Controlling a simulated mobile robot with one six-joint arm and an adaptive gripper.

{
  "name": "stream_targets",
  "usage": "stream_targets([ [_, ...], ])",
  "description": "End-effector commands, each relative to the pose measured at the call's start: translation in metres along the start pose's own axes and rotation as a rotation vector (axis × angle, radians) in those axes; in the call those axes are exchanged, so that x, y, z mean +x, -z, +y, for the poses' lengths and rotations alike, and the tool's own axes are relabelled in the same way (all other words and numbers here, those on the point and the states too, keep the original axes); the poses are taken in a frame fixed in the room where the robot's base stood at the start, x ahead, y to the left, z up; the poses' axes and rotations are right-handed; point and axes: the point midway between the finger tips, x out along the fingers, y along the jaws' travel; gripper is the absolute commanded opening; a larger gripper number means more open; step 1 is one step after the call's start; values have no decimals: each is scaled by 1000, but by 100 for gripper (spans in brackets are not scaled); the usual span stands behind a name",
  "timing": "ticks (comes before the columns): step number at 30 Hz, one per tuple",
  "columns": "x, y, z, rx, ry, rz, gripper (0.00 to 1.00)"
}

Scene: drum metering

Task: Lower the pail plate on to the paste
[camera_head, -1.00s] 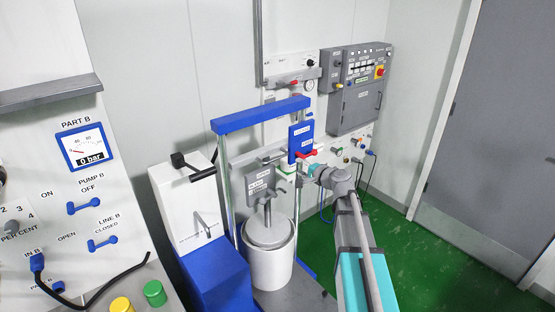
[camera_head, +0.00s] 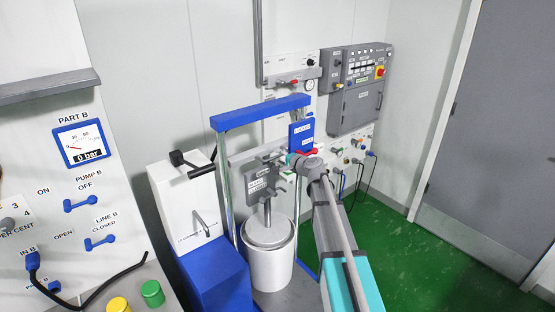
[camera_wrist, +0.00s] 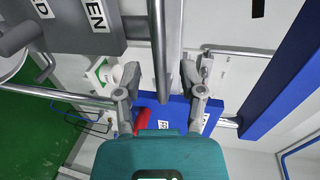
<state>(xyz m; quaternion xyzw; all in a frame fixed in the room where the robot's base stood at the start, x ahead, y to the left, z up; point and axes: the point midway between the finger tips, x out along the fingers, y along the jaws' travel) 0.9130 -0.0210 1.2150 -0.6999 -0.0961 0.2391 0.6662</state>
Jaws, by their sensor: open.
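The white pail (camera_head: 268,268) stands under the blue-topped press frame (camera_head: 262,113). A grey round plate (camera_head: 268,233) sits at its mouth, with a rod rising to a grey labelled block (camera_head: 258,181). The plate's contact with the paste is hidden. A blue panel (camera_head: 301,136) with a red lever (camera_head: 308,152) is on the right post. My gripper (camera_wrist: 161,90) is in front of that panel, its fingers apart, pointing at a steel bar (camera_wrist: 161,40) that shows between them. The red lever (camera_wrist: 142,121) and blue panel (camera_wrist: 177,112) show behind the fingers. I cannot tell whether anything touches.
A white cabinet with a blue base (camera_head: 212,268) stands left of the frame. A grey control box (camera_head: 355,105) is on the wall behind. Hoses hang low at the right of the frame. Green floor (camera_head: 425,255) is open to the right.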

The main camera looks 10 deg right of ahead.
Motion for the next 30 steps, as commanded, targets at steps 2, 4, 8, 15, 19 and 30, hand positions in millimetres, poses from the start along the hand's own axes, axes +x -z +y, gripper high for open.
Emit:
stream_targets([
  [2,10,1,0,0,0,0,51],
  [4,14,1,0,1,0,0,51],
  [8,18,0,0,1,0,1,51],
  [15,18,0,0,1,0,1,51],
  [19,18,0,0,1,0,1,42],
  [30,18,0,0,1,0,0,0],
])
